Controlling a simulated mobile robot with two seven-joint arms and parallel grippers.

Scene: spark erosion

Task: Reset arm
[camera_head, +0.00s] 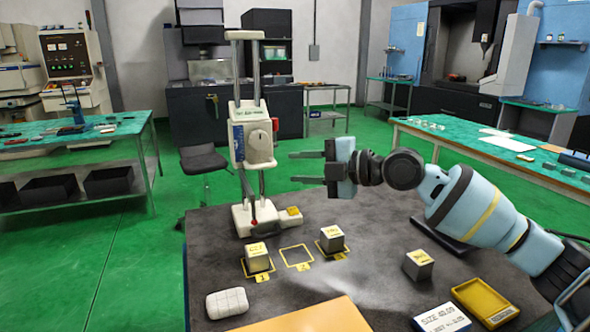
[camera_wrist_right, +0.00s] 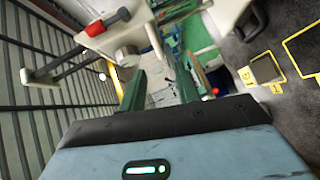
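My right arm comes in from the right in the head view. My right gripper (camera_head: 292,167) is held above the dark table, level, with its fingers pointing left. The fingers are apart with nothing between them. In the wrist view the gripper (camera_wrist_right: 158,75) also shows two separate green fingers and an empty gap. A white measuring stand (camera_head: 238,150) with a red-tipped probe stands just left of the fingertips in the head view; I see no clear contact. My left gripper is outside these views.
Metal cubes stand on the left marked square (camera_head: 257,261) and right marked square (camera_head: 332,241); the middle square (camera_head: 297,256) is empty. Another cube (camera_head: 419,267) stands at right. A yellow tray (camera_head: 482,306), size card (camera_head: 441,319) and white block (camera_head: 227,304) lie near the front.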

